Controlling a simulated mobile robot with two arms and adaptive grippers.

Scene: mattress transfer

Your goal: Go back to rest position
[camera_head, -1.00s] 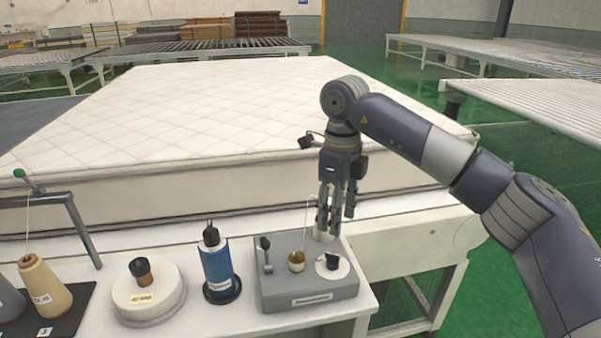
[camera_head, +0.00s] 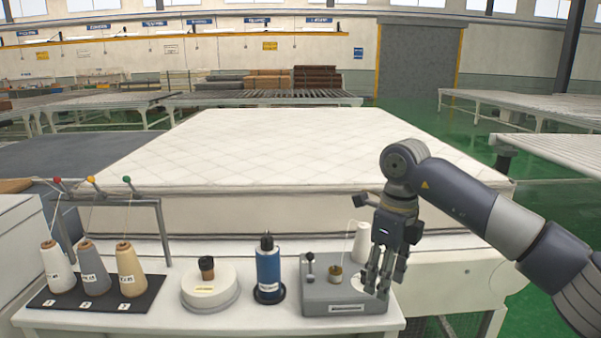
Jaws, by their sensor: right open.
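My right gripper (camera_head: 383,277) hangs fingers down at the right end of the white table, in front of the right part of a grey winding device (camera_head: 318,297). It looks open and holds nothing that I can see. It hides part of the device's right side and part of a white cone (camera_head: 361,243) behind it. Whether the fingertips touch the device I cannot tell. My left gripper is out of view.
A large white quilted mattress (camera_head: 270,150) lies behind the table (camera_head: 180,318). On the table stand a blue bottle-like cylinder (camera_head: 268,268), a round white device (camera_head: 210,290) and three thread cones (camera_head: 130,268) on a black mat. Roller conveyors (camera_head: 520,105) stand farther back. Green floor shows at right.

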